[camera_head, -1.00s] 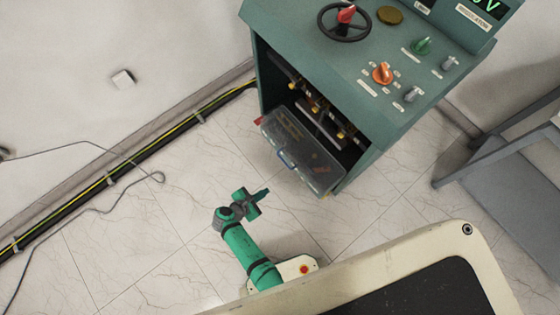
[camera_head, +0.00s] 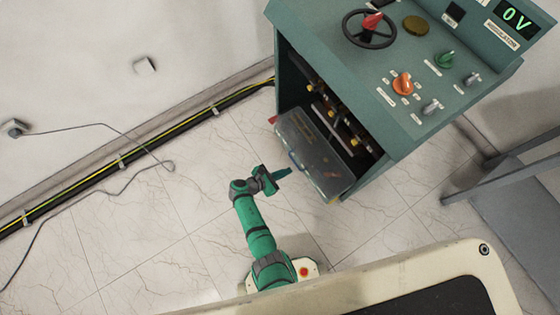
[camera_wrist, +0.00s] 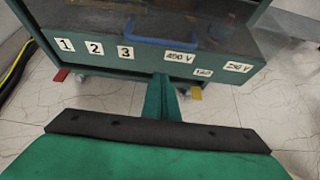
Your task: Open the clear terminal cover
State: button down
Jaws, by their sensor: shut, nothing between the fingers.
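The clear terminal cover (camera_head: 322,165) is a see-through panel at the front opening of the green cabinet (camera_head: 400,120). In the head view it slants outward, with terminals partly showing above and behind it. Its blue handle (camera_wrist: 165,31) is at the top of the wrist view. My gripper (camera_head: 287,172) is shut and empty, with its tips close to the cover's handle side in the head view. In the wrist view the gripper (camera_wrist: 163,78) points at the cabinet's labelled lower edge, below the handle. I cannot tell whether it touches the cover.
The cabinet top carries a black handwheel (camera_head: 370,28), an orange knob (camera_head: 403,84) and a green knob (camera_head: 444,60). A grey stand (camera_head: 510,185) is at the right. Cables (camera_head: 150,148) run along the wall.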

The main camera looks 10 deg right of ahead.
jog(key=shift+w+d+r, duration=0.2)
jog(key=shift+d+r, duration=0.35)
jog(key=shift+r, duration=0.25)
jog(key=shift+w+d+r, duration=0.15)
jog(key=shift+d+r, duration=0.35)
jog(key=shift+r, duration=0.25)
jog(key=shift+d, duration=0.1)
jog(key=shift+w+r, duration=0.1)
